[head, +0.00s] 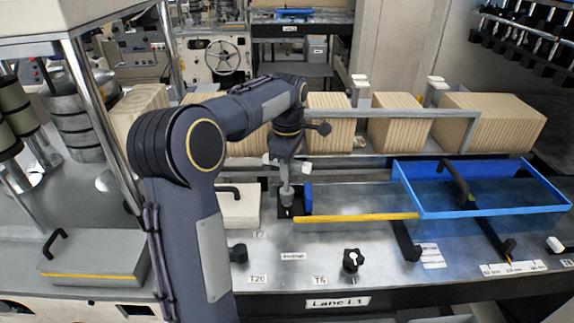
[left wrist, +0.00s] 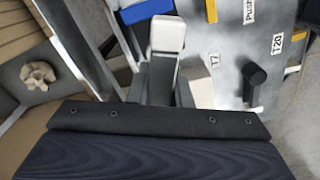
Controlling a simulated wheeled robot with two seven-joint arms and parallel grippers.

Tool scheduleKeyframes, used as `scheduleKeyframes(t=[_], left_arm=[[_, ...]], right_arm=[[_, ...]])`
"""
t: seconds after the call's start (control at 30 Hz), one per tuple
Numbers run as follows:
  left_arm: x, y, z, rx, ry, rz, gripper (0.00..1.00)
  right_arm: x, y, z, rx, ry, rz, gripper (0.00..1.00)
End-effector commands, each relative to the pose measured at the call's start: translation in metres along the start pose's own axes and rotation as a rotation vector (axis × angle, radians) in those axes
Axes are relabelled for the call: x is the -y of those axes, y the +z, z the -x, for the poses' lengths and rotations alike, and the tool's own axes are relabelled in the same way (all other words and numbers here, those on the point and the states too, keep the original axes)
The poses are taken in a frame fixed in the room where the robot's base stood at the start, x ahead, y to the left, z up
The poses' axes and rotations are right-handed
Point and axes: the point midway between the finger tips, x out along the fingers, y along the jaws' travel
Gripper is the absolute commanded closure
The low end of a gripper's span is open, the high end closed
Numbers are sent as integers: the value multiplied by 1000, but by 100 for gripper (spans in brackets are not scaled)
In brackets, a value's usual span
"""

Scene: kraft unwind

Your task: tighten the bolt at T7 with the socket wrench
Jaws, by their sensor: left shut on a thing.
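My left arm reaches from the lower left of the head view to the middle of the machine front. My left gripper (head: 286,164) points down there, its pale fingers shut on a grey upright tool (head: 286,190), which appears to be the socket wrench. The tool's lower end meets a small dark block (head: 286,211) beside a blue piece; I cannot tell whether it sits on the bolt. The bolt itself is hidden. My right gripper is not in view.
A black knob (head: 351,260) stands by the T5 label, another (head: 238,253) by T20. A blue-framed clear cover (head: 480,188) with a black handle lies at right. Pleated kraft stacks (head: 398,120) stand behind a grey rail. A pale handled box (head: 238,207) sits left of the tool.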

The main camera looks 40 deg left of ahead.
Motion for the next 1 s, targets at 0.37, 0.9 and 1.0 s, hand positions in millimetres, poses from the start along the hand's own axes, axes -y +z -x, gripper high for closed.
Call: scheduleKeyframes(t=[0.37, 0.9, 1.0], left_arm=[[0, 1, -2, 0, 2, 0, 100], [0, 1, -5, 0, 1, 0, 100], [0, 1, -7, 0, 0, 0, 100]], right_arm=[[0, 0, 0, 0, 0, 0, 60], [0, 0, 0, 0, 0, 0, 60], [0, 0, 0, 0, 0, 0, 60]])
